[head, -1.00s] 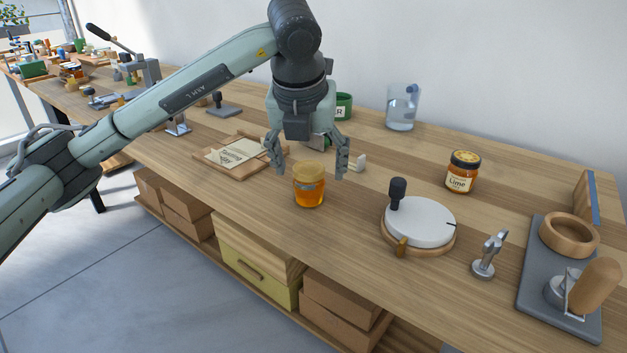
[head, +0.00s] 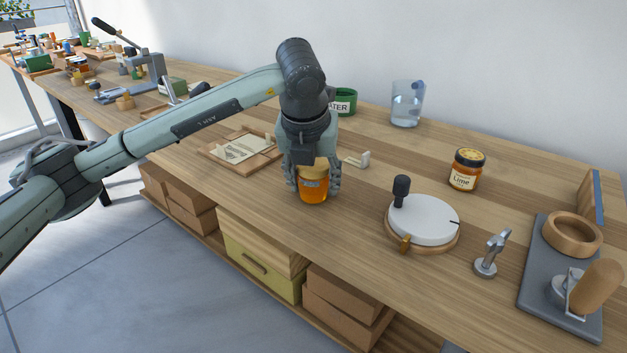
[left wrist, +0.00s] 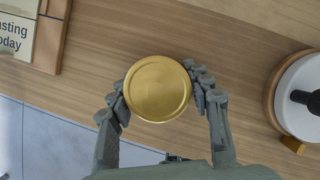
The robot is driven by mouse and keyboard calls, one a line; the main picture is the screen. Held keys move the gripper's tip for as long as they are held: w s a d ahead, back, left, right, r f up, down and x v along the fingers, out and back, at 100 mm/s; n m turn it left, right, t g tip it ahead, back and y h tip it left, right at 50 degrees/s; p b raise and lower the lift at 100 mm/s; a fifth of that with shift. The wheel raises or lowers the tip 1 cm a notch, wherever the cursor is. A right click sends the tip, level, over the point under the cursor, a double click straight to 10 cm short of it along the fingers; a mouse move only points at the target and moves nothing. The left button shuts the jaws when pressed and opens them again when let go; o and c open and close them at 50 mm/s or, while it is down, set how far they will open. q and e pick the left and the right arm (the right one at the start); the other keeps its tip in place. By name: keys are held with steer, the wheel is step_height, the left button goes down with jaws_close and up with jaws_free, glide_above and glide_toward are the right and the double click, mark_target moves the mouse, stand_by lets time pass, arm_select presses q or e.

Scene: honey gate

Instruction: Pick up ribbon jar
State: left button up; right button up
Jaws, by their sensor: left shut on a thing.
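The jar (head: 314,188) of amber honey with a gold lid and a small label stands upright on the wooden bench near its front edge. Its round gold lid (left wrist: 158,88) fills the middle of the left wrist view. I cannot make out a ribbon on it. My left gripper (head: 315,188) has come down over the jar from above and is shut on it, one finger on each side. The fingers also show in the left wrist view (left wrist: 160,98). My right gripper is not in view.
A white turntable (head: 422,220) with a black handle stands to the right, with a Lime jar (head: 466,170) behind it. A wooden tray (head: 213,152) with a card lies left. A glass (head: 407,104) and green tin (head: 343,102) stand at the back.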

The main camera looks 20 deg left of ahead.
arm_select(q)
steer(key=c, duration=0.4)
steer(key=shift+c, duration=0.2)
